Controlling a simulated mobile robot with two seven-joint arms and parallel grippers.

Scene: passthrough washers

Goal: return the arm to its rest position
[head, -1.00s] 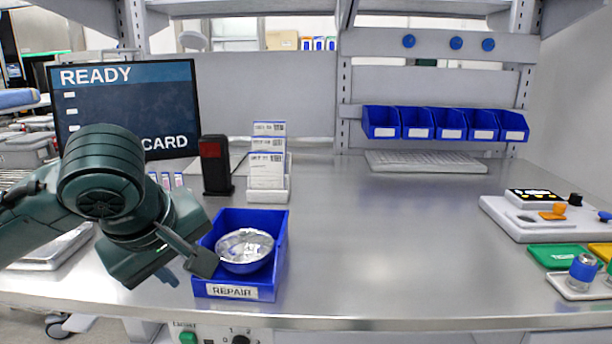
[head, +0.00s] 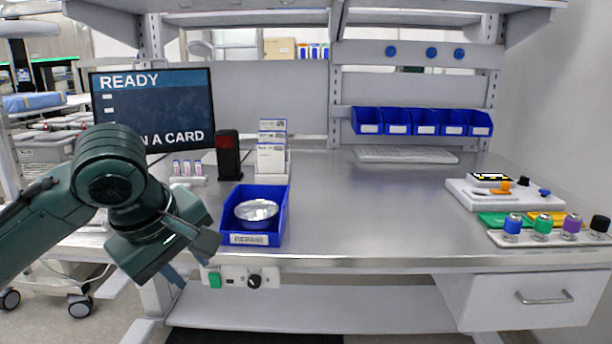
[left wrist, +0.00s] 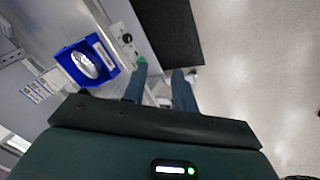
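My left arm comes in from the left in the head view, dark green, with its gripper (head: 188,270) pointing down in front of the bench's front edge. In the left wrist view the two fingers of the left gripper (left wrist: 160,75) stand apart with nothing between them. The blue bin labelled REPAIR (head: 238,240), with a silver metal bowl (head: 257,211) in it, stands on the bench to the right of the gripper. The bin also shows in the left wrist view (left wrist: 104,55), clear of the fingers. My right gripper is not in view.
The steel bench (head: 370,215) is clear in the middle. A monitor (head: 155,108), a dark card reader (head: 228,155) and a card holder (head: 271,160) stand at the back left. A control box (head: 512,194) and several coloured-top canisters are at the right. A control panel (head: 240,278) hangs below the front edge.

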